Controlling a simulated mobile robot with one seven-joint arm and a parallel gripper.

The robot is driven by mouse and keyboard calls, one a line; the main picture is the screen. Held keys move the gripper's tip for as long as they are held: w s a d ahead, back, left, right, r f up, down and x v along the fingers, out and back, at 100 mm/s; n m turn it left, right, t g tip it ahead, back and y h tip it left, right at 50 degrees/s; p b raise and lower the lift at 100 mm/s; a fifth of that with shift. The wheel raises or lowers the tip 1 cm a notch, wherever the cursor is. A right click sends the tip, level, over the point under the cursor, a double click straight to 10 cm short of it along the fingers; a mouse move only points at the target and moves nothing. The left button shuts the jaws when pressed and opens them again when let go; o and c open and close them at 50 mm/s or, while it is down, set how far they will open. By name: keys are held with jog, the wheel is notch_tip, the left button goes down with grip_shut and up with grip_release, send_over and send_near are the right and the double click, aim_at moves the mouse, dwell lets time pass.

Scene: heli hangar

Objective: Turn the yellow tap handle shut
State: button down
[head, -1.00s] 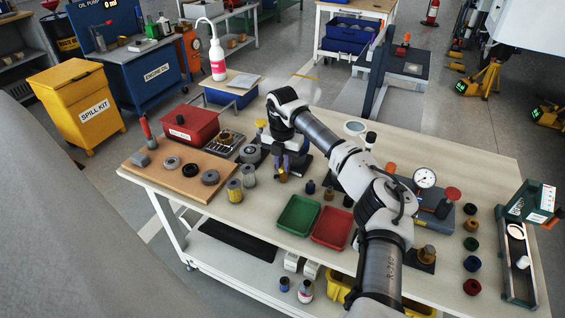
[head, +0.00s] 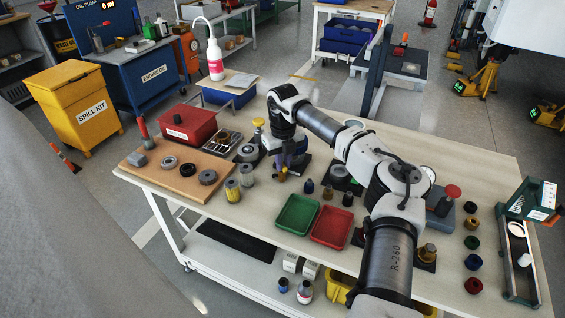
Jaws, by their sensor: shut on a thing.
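My gripper (head: 283,167) points down at the middle left of the bench in the head view. Its purple fingers are shut on a small brass-yellow piece, which looks like the yellow tap handle (head: 281,176). Only the lower front of this piece shows; the fingers cover the rest. A dark block or base shows just behind and right of the fingers. The tap's body is mostly hidden by my gripper, so I cannot tell the handle's exact angle.
A yellow-topped knob (head: 258,123) stands close behind-left of my gripper. Green (head: 284,222) and red (head: 345,237) trays lie in front. A red box (head: 188,125) and a wooden board with round parts (head: 140,172) are left. Small dark fittings stand right of the gripper.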

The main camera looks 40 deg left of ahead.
aim_at(284, 164)
jog(key=n, duration=0.3)
jog(key=shift+w+n, duration=0.2)
jog(key=shift+n, duration=0.2)
jog(key=shift+w+r+n, duration=0.1)
jog(key=shift+n, duration=1.8)
jog(key=c, duration=1.4)
grip_release()
jog(key=shift+b, duration=0.3)
notch_tip(284, 164, up, 14)
jog(key=b, duration=0.2)
